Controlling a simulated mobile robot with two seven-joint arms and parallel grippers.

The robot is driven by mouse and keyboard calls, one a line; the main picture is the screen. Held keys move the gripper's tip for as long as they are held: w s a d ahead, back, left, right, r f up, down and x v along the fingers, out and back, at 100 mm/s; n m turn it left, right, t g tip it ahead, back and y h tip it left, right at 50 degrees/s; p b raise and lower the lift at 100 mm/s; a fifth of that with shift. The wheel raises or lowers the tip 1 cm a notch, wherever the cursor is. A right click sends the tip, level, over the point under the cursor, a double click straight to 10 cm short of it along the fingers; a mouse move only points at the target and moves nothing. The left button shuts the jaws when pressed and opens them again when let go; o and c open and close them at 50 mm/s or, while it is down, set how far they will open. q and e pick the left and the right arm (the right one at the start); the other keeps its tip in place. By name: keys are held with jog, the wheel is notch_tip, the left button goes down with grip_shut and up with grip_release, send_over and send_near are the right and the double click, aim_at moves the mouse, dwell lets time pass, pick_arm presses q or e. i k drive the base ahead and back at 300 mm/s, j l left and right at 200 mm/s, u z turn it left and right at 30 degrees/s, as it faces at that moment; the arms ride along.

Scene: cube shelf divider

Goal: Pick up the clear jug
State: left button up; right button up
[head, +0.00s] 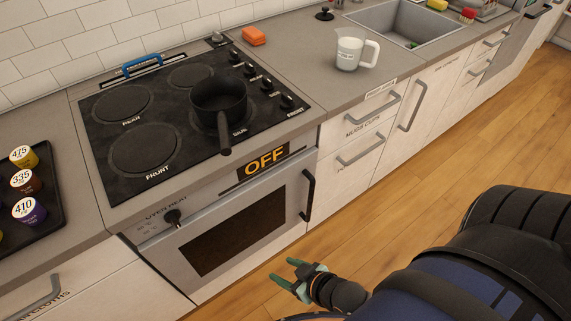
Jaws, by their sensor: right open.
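The clear jug (348,53) looks whitish, with a handle on its right side and a small dark label. It stands upright on the grey counter (302,64), between the stove and the sink. My right gripper (297,274) has greenish fingers and is low in front of the oven, over the floor. It is open and empty, well below and apart from the jug. My left gripper is not in view.
A black saucepan (218,98) sits on the stove (178,150), its handle pointing toward the front. An orange sponge (254,36) lies behind the jug, to the left. The sink (405,24) is to the right. Drawer handles (373,109) stick out below the jug.

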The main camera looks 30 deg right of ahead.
aim_at(351, 42)
jog(key=z, duration=1.55)
